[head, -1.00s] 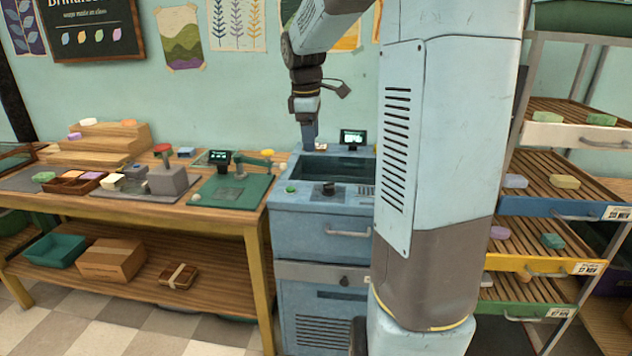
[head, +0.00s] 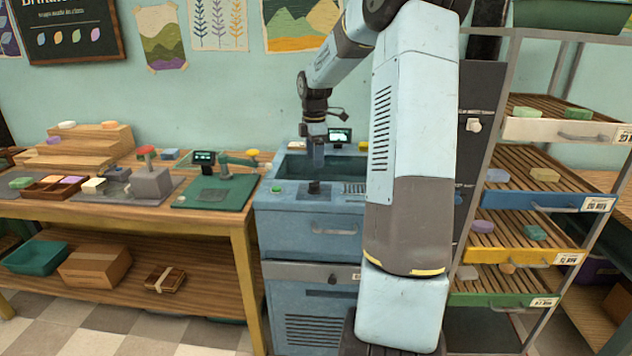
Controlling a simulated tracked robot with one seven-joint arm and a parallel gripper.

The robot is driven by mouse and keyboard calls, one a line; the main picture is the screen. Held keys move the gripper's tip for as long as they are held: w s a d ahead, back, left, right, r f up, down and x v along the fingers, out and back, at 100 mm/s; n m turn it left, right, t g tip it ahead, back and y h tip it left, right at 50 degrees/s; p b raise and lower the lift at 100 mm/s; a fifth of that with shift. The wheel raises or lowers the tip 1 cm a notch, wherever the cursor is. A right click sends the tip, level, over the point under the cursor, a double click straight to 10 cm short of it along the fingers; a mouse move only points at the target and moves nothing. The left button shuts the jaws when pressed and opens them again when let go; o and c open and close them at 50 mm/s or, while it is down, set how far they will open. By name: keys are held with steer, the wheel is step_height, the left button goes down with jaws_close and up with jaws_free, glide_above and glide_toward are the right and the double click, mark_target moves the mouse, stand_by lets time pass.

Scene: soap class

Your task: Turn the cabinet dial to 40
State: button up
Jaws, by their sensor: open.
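A blue cabinet (head: 310,215) with an open basin in its top stands left of my arm. A black knob (head: 314,187) sits on its front top edge. My gripper (head: 317,164) points down over the basin, just above and behind the knob in the picture; it is small here, and no contact with the knob can be made out. It looks empty. No dial numbers are readable.
A wooden table (head: 225,222) with soap tools stands at left. A small lit screen (head: 340,135) stands behind the basin. A green button (head: 277,189) is left of the black knob. A rack of soap trays (head: 545,200) stands at right, close to my arm.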

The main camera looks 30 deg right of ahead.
mark_target(314, 186)
step_height(314, 186, down, 9)
steer(key=shift+f, duration=0.1)
stand_by(0.3)
steer(key=shift+c, duration=0.2)
